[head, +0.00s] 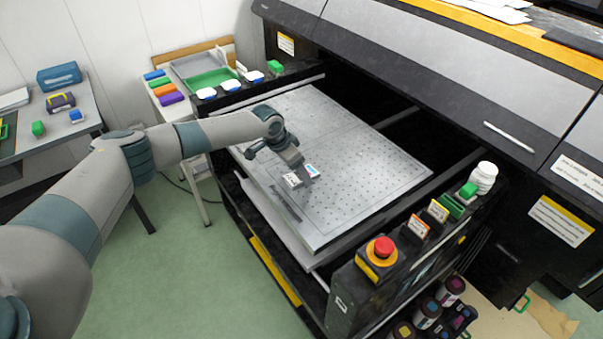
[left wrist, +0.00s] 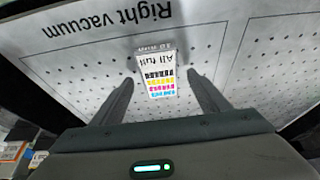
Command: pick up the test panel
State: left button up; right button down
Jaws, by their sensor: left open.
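The test panel is a small white card (left wrist: 158,76) with rows of coloured print and the words "All full". It lies on the perforated metal bed (head: 365,185) and also shows in the head view (head: 312,171). My left gripper (left wrist: 160,80) is open above the bed. In the left wrist view its two fingers stand on either side of the panel, with gaps showing between them and its edges. In the head view the left gripper (head: 300,172) is beside the panel and hides some of the bed. My right gripper is not in view.
A red emergency button (head: 383,247) stands on the printer's front corner. A side table with a green tray (head: 210,80) is at the back left. Most of the bed is clear.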

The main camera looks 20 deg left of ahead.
pick_arm(q)
jog(key=shift+w+d+f, duration=0.1)
jog(key=shift+w+f, duration=0.05)
jog(key=shift+f, duration=0.3)
jog(key=c, duration=1.2)
jog(key=shift+r, duration=0.15)
jog(key=shift+r+b, duration=0.4)
jog(key=shift+r, duration=0.05)
notch_tip(320, 180, up, 2)
jog(key=shift+r+b, duration=0.15)
jog(key=shift+b, duration=0.55)
jog(key=shift+s+d+r+b, duration=0.35)
jog(key=shift+d+r+b, duration=0.35)
jog(key=shift+d+r, duration=0.9)
jog(key=shift+s+d+r+b, duration=0.4)
jog(key=shift+d+r+b, duration=0.45)
jog(key=shift+d, duration=1.4)
jog(key=shift+s+d+r+b, duration=0.35)
jog(key=shift+d+r+b, duration=0.2)
jog(key=shift+d+r, duration=1.1)
